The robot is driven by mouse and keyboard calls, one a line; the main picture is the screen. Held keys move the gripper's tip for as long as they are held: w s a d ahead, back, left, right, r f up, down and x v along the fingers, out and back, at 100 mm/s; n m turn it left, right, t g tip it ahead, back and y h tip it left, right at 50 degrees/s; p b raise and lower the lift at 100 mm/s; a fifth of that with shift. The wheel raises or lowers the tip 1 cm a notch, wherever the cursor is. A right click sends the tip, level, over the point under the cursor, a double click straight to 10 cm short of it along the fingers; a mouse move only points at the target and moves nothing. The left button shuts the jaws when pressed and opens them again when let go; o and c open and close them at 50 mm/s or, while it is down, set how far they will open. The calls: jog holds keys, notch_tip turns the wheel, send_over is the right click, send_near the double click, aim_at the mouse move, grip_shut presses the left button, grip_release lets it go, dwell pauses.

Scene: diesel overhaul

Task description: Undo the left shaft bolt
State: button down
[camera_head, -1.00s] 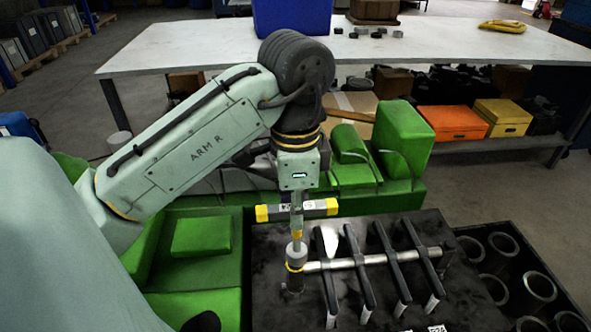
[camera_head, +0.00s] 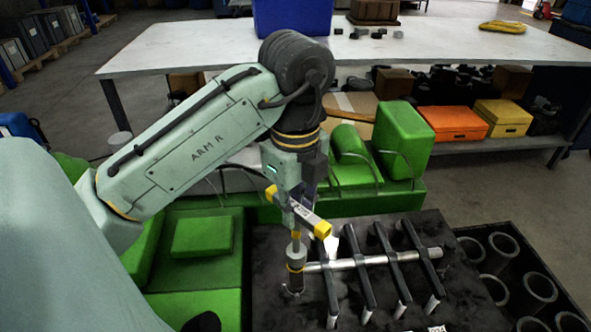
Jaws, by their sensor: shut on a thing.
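My gripper (camera_head: 289,188) points down above the left end of the rocker shaft and is shut on a T-handled socket tool (camera_head: 308,214). The tool has a crossbar with yellow ends and a grey socket (camera_head: 296,252) with a yellow band near its lower end. The socket stands upright over the left end of the silver shaft (camera_head: 375,260). The left shaft bolt is hidden beneath the socket, so I cannot see how far it is seated. Several dark rocker arms (camera_head: 357,264) lie across the shaft.
A black engine block (camera_head: 263,240) lies under the shaft. A box of dark cylinders (camera_head: 560,300) stands at right. Green engine parts (camera_head: 403,140) rise behind the shaft. A white table (camera_head: 450,50) with a blue bin (camera_head: 292,18) is farther back.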

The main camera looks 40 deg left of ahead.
jog(key=shift+m, duration=0.9)
